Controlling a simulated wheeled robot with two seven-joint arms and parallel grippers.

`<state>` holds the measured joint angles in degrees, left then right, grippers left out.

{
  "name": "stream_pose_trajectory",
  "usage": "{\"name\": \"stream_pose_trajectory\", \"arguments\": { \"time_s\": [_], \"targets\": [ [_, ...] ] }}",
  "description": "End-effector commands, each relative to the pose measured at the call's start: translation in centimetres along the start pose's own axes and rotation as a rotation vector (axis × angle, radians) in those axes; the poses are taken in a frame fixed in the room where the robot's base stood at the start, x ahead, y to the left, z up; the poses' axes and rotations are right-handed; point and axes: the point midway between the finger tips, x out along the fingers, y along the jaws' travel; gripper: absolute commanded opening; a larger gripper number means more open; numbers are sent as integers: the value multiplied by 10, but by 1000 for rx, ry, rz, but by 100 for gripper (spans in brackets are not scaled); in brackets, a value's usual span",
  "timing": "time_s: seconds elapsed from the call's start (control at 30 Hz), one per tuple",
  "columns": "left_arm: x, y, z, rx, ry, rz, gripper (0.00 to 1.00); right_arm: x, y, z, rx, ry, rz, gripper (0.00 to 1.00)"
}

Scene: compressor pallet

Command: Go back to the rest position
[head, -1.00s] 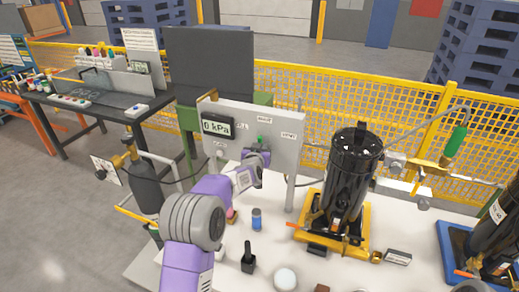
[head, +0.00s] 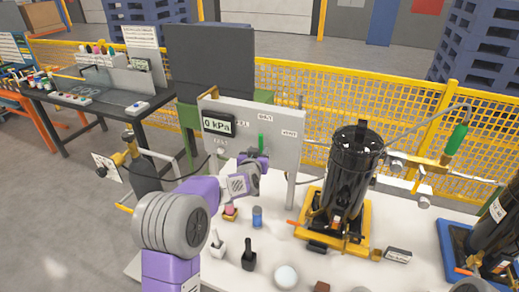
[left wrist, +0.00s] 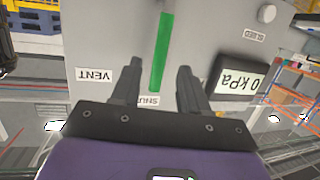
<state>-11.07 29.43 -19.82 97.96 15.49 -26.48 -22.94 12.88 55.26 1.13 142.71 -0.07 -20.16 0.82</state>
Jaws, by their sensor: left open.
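My left gripper (head: 262,160) is in front of the grey panel (head: 288,156), just below its green lever (head: 261,142). In the left wrist view the two fingers of my left gripper (left wrist: 160,75) are spread apart and hold nothing. The green lever (left wrist: 161,45) shows upright between and beyond the fingertips; I cannot tell how far off it is. The panel display (head: 217,126) reads 0 kPa. The panel labels include VENT (left wrist: 95,75); another label is partly hidden by the gripper. My right gripper is in neither view.
A black compressor (head: 352,175) stands on a yellow base (head: 352,240) right of the panel. A second compressor (head: 498,235) stands on a blue base at the right edge. A blue cylinder (head: 257,217), black-handled pieces (head: 249,258) and a white round piece (head: 286,277) sit on the white tabletop.

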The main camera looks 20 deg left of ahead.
Motion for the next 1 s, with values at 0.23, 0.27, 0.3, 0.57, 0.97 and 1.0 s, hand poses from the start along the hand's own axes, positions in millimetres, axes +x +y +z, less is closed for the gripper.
{"name": "stream_pose_trajectory", "arguments": {
  "time_s": [0.23, 0.27, 0.3, 0.57, 0.97, 1.0],
  "targets": [
    [-15, 0, 0, 1, 0, 0, 44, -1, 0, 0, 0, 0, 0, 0],
    [-16, 0, 0, 1, 0, 0, 44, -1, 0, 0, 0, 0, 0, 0],
    [-16, 0, 0, 1, 0, -1, 44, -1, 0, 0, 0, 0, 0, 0],
    [-16, 0, 0, 1, 0, -1, 44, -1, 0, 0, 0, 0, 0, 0],
    [-25, 0, -42, 1, 1, 0, 44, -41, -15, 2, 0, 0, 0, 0],
    [-27, 0, -48, 1, 1, 0, 44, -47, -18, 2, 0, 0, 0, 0]
  ]
}}
